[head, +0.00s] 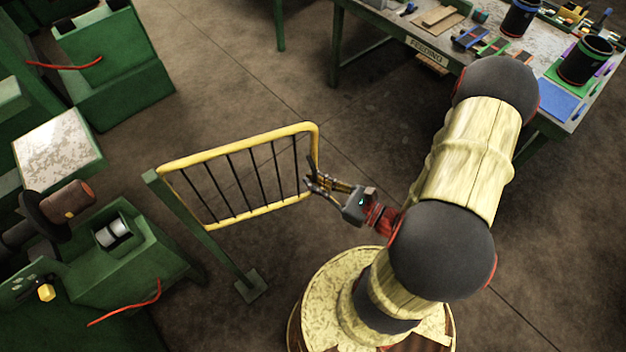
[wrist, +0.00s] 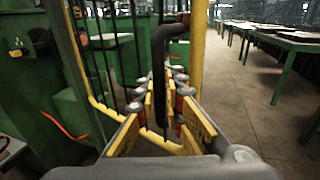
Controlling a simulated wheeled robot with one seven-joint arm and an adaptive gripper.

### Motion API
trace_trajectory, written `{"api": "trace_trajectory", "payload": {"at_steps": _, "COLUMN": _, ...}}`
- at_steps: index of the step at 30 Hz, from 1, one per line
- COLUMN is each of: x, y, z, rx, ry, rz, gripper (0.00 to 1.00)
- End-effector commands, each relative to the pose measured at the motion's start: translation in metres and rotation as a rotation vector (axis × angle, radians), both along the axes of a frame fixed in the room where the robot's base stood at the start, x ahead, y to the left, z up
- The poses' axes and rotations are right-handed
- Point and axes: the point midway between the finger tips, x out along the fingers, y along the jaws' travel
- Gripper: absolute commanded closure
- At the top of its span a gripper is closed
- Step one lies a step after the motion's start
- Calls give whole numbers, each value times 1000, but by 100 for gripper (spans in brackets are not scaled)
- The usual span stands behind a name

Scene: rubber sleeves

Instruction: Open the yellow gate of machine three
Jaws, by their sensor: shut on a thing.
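The yellow gate (head: 238,141) is a yellow tube frame with dark upright bars. It hangs from a green post (head: 205,235) at its left end, beside a green machine. My gripper (head: 311,180) is at the gate's free right end, shut on its dark handle (wrist: 159,75). In the wrist view, my gripper (wrist: 166,95) has its yellow-padded fingers on both sides of the upright handle. The gate's yellow end bar (wrist: 199,45) rises just beyond the fingers. The exact contact at the fingertips is partly hidden.
A green machine (head: 125,255) with a red cable stands left of the post. Another green machine (head: 110,75) stands at the upper left. A work table (head: 375,22) marked FEEDING is at the upper right. The floor behind the gate is clear.

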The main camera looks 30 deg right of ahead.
Motion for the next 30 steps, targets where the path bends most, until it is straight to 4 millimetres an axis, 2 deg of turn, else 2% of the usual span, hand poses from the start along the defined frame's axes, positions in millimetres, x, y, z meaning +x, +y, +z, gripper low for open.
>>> {"api": "trace_trajectory", "payload": {"at_steps": 2, "x": 2, "y": -4, "z": 0, "rx": -6, "ry": -3, "rz": -8, "gripper": 100}}
{"api": "trace_trajectory", "payload": {"at_steps": 3, "x": 2, "y": -4, "z": 0, "rx": -6, "ry": -3, "rz": -8, "gripper": 90}}
{"api": "trace_trajectory", "payload": {"at_steps": 12, "x": 1, "y": -2, "z": 0, "rx": -3, "ry": -1, "rz": -4, "gripper": 74}}
{"api": "trace_trajectory", "payload": {"at_steps": 23, "x": -2, "y": -3, "z": 0, "rx": -1, "ry": 0, "rz": -3, "gripper": 74}}
{"api": "trace_trajectory", "payload": {"at_steps": 30, "x": -18, "y": -12, "z": 0, "rx": 0, "ry": 1, "rz": -8, "gripper": 74}}
